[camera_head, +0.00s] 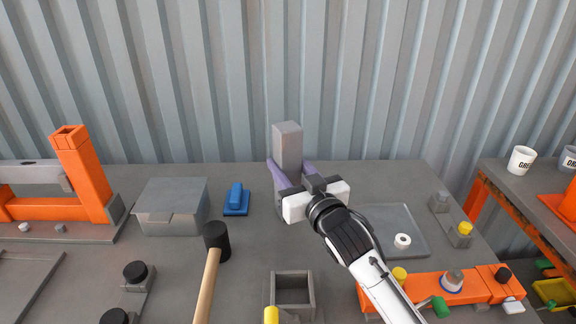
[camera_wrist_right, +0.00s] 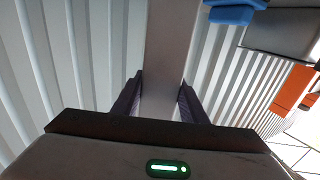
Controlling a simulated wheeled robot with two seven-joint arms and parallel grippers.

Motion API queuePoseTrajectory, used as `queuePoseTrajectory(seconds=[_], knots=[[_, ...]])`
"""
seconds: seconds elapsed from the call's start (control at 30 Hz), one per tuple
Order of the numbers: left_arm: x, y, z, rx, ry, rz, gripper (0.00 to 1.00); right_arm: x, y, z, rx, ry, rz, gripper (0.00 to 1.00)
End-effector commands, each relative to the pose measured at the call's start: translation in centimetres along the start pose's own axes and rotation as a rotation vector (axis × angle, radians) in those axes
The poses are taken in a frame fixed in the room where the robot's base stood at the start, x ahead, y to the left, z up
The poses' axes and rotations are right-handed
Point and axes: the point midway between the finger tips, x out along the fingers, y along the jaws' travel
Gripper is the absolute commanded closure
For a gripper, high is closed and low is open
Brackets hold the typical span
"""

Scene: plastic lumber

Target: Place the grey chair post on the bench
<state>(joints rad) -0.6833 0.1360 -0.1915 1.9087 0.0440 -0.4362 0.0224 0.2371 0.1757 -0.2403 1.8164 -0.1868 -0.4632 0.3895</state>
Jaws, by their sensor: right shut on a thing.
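The grey chair post (camera_head: 287,144) is a square grey bar, standing roughly upright near the back of the grey bench (camera_head: 345,172). My right gripper (camera_head: 290,172) is shut on it, with a purple finger on each side. The post's top rises above the fingers, and its lower part is largely hidden by the gripper, so I cannot tell whether it touches the bench. In the right wrist view the post (camera_wrist_right: 173,45) runs between the two dark fingers (camera_wrist_right: 160,100). My left gripper is not in view.
A grey box (camera_head: 170,205), a blue tool (camera_head: 237,198) and a mallet (camera_head: 216,245) lie to the left. An open square grey socket (camera_head: 293,290) is in front. A grey tray (camera_head: 395,222) holds a white ring (camera_head: 402,241). Orange parts (camera_head: 440,290) are at front right. Corrugated wall (camera_head: 230,80) behind.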

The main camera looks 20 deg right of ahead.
Motion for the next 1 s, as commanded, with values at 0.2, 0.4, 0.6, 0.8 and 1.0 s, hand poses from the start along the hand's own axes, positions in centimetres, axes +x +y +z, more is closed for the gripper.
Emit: queuePoseTrajectory(seconds=[0.2, 0.4, 0.6, 0.8, 1.0], knots=[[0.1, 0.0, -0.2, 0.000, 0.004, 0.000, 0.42, 0.0, 0.0, 0.1, 0.000, -0.002, 0.000, 0.42], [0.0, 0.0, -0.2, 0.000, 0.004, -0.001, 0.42, 0.0, 0.0, 0.1, 0.000, -0.002, 0.000, 0.42], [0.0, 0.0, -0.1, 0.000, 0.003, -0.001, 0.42, -1.5, 0.0, 0.1, 0.000, -0.004, 0.000, 0.42], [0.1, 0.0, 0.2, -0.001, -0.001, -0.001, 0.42, -5.8, 0.0, 0.1, 0.000, -0.005, 0.000, 0.42], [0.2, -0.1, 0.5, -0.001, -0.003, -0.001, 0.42, -9.7, 0.0, 0.0, 0.001, -0.004, 0.000, 0.42]])
